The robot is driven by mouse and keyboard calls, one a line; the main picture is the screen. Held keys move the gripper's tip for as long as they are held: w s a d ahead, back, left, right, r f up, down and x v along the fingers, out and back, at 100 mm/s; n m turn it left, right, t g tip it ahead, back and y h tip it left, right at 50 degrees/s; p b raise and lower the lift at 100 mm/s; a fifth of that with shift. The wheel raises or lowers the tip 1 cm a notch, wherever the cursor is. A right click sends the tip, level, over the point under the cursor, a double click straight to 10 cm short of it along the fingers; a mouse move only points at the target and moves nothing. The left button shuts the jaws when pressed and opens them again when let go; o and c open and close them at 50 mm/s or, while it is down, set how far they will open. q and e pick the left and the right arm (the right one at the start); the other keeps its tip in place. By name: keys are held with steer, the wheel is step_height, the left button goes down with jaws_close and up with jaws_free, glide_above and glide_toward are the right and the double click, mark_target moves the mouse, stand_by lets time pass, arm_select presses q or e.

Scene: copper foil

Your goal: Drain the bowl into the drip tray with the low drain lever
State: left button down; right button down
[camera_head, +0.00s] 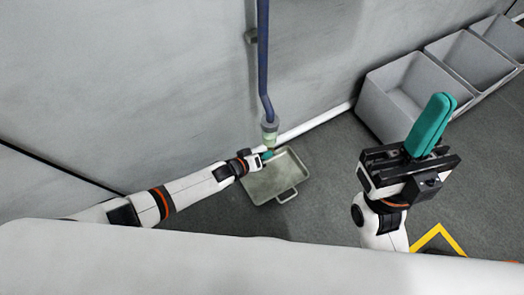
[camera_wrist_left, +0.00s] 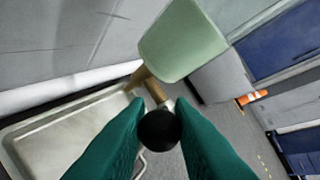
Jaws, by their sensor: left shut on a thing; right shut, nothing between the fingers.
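The pale green bowl (camera_head: 269,126) hangs at the lower end of a blue pipe; it fills the upper middle of the left wrist view (camera_wrist_left: 182,40). Brass fittings show under it. The drain lever ends in a black ball knob (camera_wrist_left: 159,130). My left gripper (camera_head: 267,155) is shut on this knob, its teal fingers on either side in the wrist view (camera_wrist_left: 160,128). The drip tray (camera_head: 262,188), shallow and grey-green with a wire handle, lies on the floor below the bowl. My right gripper (camera_head: 432,123) is shut and empty, raised at the right. No flow is visible.
Several grey bins (camera_head: 388,107) stand along the wall at upper right. The blue pipe (camera_head: 263,60) runs down the wall. A yellow floor marking (camera_head: 438,236) lies at lower right. An orange-and-white object (camera_wrist_left: 252,97) shows farther back.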

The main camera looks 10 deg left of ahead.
arm_select(q)
steer(key=shift+w+r+g+y+p, duration=0.1)
steer(key=shift+r+g+y+p, duration=0.25)
steer(key=shift+p, duration=0.25)
steer(key=shift+f, duration=0.15)
steer(key=c, duration=1.3)
jaws_free()
steer(key=shift+d, duration=0.1)
